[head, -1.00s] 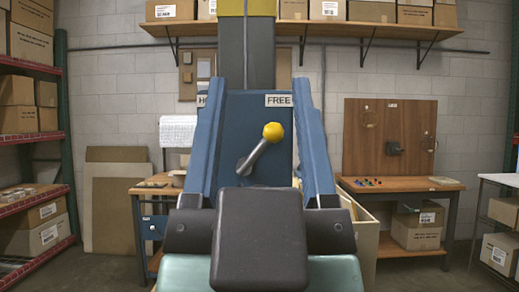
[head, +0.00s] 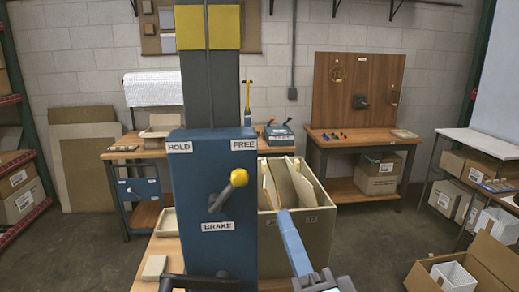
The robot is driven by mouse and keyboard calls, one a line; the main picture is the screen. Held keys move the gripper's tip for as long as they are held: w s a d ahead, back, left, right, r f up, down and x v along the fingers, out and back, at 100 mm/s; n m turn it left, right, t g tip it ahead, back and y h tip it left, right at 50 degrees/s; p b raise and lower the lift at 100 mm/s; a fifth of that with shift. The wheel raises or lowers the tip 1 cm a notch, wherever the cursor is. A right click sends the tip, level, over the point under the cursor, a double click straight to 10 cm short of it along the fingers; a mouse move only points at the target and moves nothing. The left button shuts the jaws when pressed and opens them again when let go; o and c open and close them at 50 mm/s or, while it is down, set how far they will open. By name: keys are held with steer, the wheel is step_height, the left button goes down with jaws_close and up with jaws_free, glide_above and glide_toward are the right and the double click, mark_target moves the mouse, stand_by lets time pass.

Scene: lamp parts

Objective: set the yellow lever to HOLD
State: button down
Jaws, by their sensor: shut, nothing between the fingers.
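The yellow lever has a round yellow knob (head: 238,177) on a short grey shaft. It is on the front of a blue box (head: 185,185) near the middle of the head view. The lever tilts up and right from its pivot, toward the FREE label (head: 243,145) at the box's upper right. The HOLD label (head: 179,147) is at the upper left, and the BRAKE label (head: 217,226) is below the pivot. Nothing touches the lever. I cannot make out my gripper's fingers; only parts that look like my arm show at the bottom edge.
A beige bin (head: 312,228) with upright boards stands right of the blue box. Behind are a wooden bench (head: 365,146) and another table (head: 120,155). An open carton (head: 480,262) is on the floor at lower right. Floor on the left is clear.

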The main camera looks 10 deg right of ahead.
mark_target(226, 193)
steer(key=shift+s+d+f+m+g+p, duration=0.2)
steer(key=shift+s+d+m+g+p, duration=0.15)
steer(key=shift+m+p, duration=0.65)
steer(key=shift+s+d+f+m+g+p, duration=0.2)
steer(key=shift+s+d+m+g+p, duration=0.15)
steer(key=shift+m+p, duration=0.65)
steer(key=shift+s+d+f+m+g+p, duration=0.25)
steer(key=shift+d+m+p, duration=0.3)
steer(key=shift+m, duration=0.75)
steer(key=shift+a, duration=0.1)
steer(key=shift+w+a+r+p, duration=0.4)
steer(key=shift+w+a+p, duration=0.55)
steer(key=shift+w, duration=0.8)
steer(key=shift+w+a+r+p, duration=0.35)
steer(key=shift+w+a+p, duration=0.35)
steer(key=shift+w+p, duration=0.75)
steer(key=shift+w+a+r+p, duration=0.4)
steer(key=shift+w+a+p, duration=0.45)
steer(key=shift+w, duration=1.15)
steer(key=shift+w, duration=0.15)
